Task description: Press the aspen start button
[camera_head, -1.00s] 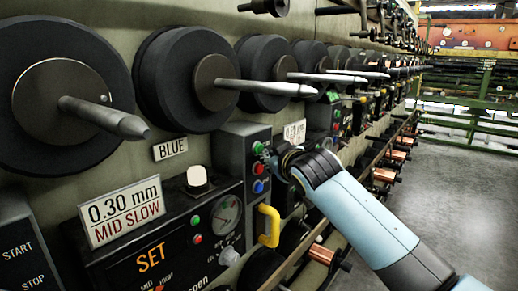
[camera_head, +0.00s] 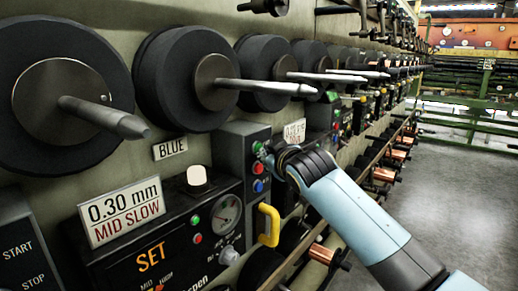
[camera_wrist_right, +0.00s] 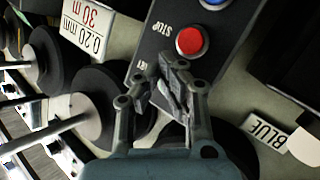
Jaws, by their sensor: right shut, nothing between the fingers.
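A grey button box (camera_head: 232,158) on the machine carries a green button (camera_head: 257,147), a red button (camera_head: 258,167) and a blue button (camera_head: 258,186) in a column. My right gripper (camera_head: 268,154) is shut and empty at the box face, beside the green button. In the wrist view, the fingertips (camera_wrist_right: 172,84) lie over the box face past the red button (camera_wrist_right: 190,41), labelled STOP. They hide the green button there, so contact cannot be told. A black panel (camera_head: 105,268) with partly visible "aspen" lettering sits lower left, with its own green button (camera_head: 195,221) and red button (camera_head: 197,238).
Black spools (camera_head: 190,80) with grey spindles (camera_head: 258,87) stick out above the box. A yellow handle (camera_head: 268,226) stands below the gripper. A START/STOP box (camera_head: 22,250) is at far left. The aisle floor (camera_head: 455,190) at right is clear.

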